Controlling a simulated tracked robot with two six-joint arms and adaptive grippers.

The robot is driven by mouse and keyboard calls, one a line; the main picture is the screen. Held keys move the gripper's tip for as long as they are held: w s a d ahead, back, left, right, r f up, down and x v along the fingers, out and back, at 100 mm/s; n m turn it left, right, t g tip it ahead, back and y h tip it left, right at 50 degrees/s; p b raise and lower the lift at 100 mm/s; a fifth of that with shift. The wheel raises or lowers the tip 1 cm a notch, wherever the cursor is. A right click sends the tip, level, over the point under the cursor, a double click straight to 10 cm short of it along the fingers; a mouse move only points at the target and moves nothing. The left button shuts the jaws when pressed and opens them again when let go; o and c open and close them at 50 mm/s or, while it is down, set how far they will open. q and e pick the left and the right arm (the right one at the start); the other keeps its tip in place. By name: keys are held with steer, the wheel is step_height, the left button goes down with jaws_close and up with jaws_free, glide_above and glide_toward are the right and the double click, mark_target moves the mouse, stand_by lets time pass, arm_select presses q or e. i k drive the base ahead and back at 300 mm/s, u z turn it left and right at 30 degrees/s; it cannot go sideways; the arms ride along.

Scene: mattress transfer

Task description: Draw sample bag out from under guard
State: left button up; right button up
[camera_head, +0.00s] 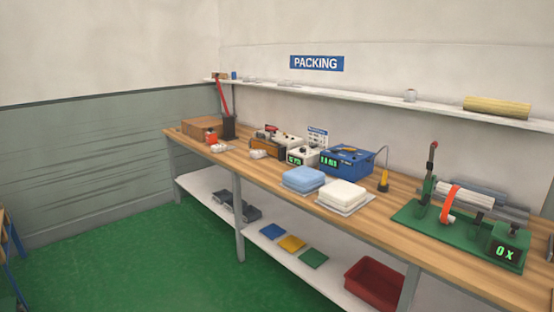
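On the right of the long wooden bench stands a device on a green base (412,219), with an upright lever, an orange curved band (449,203) and a grey bar (492,212) across it. A small green display box (507,246) at its front right reads "0 x". I cannot tell which part is the guard, and I cannot make out a sample bag under it. Folded blue (303,179) and white (343,194) soft pads lie on the bench left of the device. Neither of my grippers shows in the view.
The wooden bench (395,231) carries a blue instrument (347,161), a white one and a brown box (204,127). A wall shelf (376,99) runs above. A lower shelf (271,243) holds coloured sheets and a red bin (374,285). The green floor at left is mostly clear.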

mark_target(257, 154)
steer(key=u, duration=0.2)
steer(key=i, duration=0.8)
steer(key=u, duration=0.85)
steer(key=k, duration=1.1)
steer(key=u, duration=0.9)
steer(key=i, duration=1.45)
steer(key=z, duration=0.7)
steer(key=i, duration=1.4)
steer(key=z, duration=0.5)
